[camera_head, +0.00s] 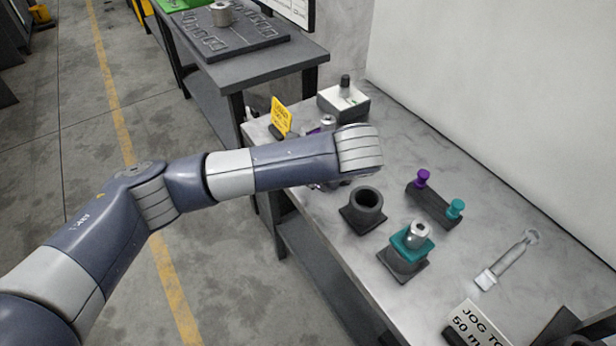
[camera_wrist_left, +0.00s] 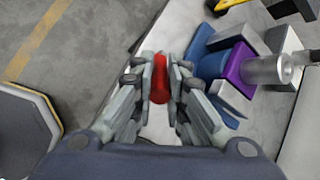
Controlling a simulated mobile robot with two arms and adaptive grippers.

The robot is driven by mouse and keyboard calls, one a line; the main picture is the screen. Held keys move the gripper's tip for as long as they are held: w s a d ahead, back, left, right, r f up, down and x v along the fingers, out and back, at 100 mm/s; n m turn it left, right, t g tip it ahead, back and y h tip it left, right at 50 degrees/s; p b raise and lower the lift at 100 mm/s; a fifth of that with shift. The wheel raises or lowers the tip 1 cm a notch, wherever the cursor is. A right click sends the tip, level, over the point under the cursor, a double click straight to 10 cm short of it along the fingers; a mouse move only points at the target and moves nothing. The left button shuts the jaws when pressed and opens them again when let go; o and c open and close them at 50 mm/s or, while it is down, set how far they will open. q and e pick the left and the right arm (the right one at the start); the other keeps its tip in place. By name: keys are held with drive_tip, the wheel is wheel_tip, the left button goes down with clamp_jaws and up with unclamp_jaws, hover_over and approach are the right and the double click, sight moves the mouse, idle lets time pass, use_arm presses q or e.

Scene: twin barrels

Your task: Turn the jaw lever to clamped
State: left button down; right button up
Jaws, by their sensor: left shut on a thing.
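A red lever grip (camera_wrist_left: 161,78) shows in the left wrist view, upright in the picture between the fingers of my left gripper (camera_wrist_left: 160,92). The fingers are shut on it from both sides. A purple jaw block (camera_wrist_left: 236,70) with a metal cylinder (camera_wrist_left: 268,70) is to its right, on a blue-grey body (camera_wrist_left: 211,64). In the head view my left arm covers most of this fixture; only a bit of purple and metal (camera_head: 327,123) shows above the wrist. The lever and fingers are hidden there. Which position the lever is in cannot be told.
On the bench (camera_head: 480,225) stand a dark round holder (camera_head: 364,211), a teal fixture (camera_head: 408,247) with a metal cylinder, and a block with purple and teal knobs (camera_head: 433,206). A yellow sign (camera_head: 281,116) and a knobbed box (camera_head: 343,102) are behind my wrist.

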use_arm(q)
drive_tip(key=shift+s+d+f, duration=0.1)
idle(0.3)
drive_tip(key=c, duration=1.6)
unclamp_jaws()
drive_tip(key=shift+o, duration=0.2)
drive_tip(key=v, duration=1.2)
